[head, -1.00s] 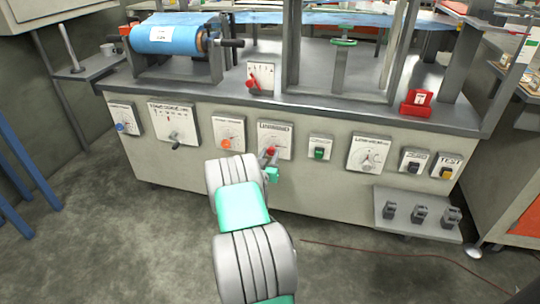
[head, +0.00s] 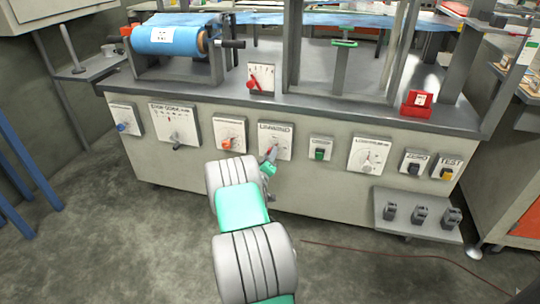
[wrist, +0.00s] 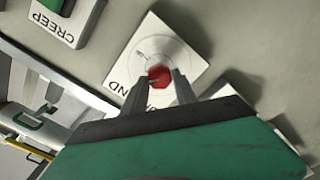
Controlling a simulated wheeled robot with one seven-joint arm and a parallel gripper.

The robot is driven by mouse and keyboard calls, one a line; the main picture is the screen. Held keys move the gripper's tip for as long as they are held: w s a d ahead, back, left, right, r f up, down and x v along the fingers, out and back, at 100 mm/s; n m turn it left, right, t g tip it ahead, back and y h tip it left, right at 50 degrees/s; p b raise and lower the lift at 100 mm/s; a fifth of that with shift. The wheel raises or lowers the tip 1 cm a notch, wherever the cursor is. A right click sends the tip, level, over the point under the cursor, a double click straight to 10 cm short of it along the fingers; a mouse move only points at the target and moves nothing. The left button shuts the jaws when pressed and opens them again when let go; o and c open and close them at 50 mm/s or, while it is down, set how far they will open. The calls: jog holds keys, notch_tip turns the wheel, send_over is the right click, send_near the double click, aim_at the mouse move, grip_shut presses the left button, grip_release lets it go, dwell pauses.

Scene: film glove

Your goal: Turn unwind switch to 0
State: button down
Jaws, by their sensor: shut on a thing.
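The unwind switch is a red knob (wrist: 159,75) on a white square plate (head: 276,133) lettered "UNWIND" on the front of the bench. In the wrist view the plate (wrist: 178,48) appears turned, with its lettering partly hidden by my gripper. My gripper (wrist: 165,84) has its two grey fingers on either side of the red knob and is shut on it. In the head view my gripper (head: 271,154) reaches the plate from below and covers most of the knob. I cannot read which mark the knob points to.
An orange-knob panel (head: 230,134) is left of the unwind plate, and a green creep switch (head: 320,150) is right of it. A low shelf (head: 415,226) with small grey blocks juts out at the lower right. A cable lies on the open floor.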

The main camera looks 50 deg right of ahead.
jog(key=shift+f+n+p, duration=0.15)
jog(key=shift+n+p, duration=0.75)
jog(key=shift+n, duration=2.9)
jog(key=c, duration=1)
grip_release()
jog(key=shift+a, duration=0.15)
jog(key=p+v, duration=0.1)
jog(key=v, duration=0.6)
jog(key=shift+a, duration=0.3)
jog(key=shift+s, duration=0.15)
